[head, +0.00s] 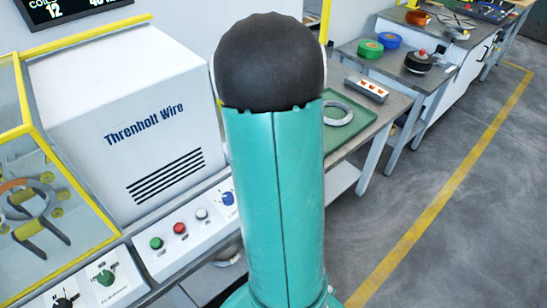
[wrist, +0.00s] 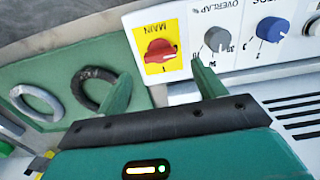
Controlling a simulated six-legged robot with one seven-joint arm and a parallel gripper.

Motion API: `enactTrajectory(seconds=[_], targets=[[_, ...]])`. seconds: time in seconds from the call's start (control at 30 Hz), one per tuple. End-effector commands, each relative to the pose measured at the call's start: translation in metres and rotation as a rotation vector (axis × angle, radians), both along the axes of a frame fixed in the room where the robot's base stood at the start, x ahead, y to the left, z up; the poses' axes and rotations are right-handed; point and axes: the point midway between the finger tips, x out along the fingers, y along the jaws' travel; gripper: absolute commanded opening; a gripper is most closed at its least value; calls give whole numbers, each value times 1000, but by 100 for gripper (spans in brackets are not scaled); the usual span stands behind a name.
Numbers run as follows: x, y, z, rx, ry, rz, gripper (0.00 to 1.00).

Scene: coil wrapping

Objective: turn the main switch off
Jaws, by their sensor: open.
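The main switch (wrist: 158,50) is a red rotary knob on a yellow plate labelled MAIN, seen upside down in the wrist view at upper middle. Its handle looks roughly horizontal in the picture; the marks around it are too small to read surely. My gripper (wrist: 163,84) is open and empty, its two green fingers spread. The knob lies between the finger directions, beyond the tips, apparently apart from them. The right fingertip is near the plate's lower right corner. In the head view my arm hides the main switch and gripper.
Beside the switch are a grey overlap knob (wrist: 216,38) and a blue knob (wrist: 271,30). A green tray (wrist: 55,68) holds a grey ring (wrist: 38,103) and a dark ring (wrist: 95,88). The white Threnholt Wire machine (head: 125,120) stands left; floor is clear at right.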

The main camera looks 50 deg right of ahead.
Motion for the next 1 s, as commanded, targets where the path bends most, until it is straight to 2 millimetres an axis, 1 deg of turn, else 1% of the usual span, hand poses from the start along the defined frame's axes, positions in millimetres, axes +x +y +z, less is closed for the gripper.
enactTrajectory(seconds=[0.03,0.2,0.3,0.4,0.57,1.0], targets=[[1,0,13,-4,-4,1,69],[1,-1,50,-4,-4,1,69],[0,-1,67,-2,-2,0,69],[0,0,78,-1,-2,-1,69],[0,0,84,-1,0,-1,69],[0,0,84,0,0,0,69]])
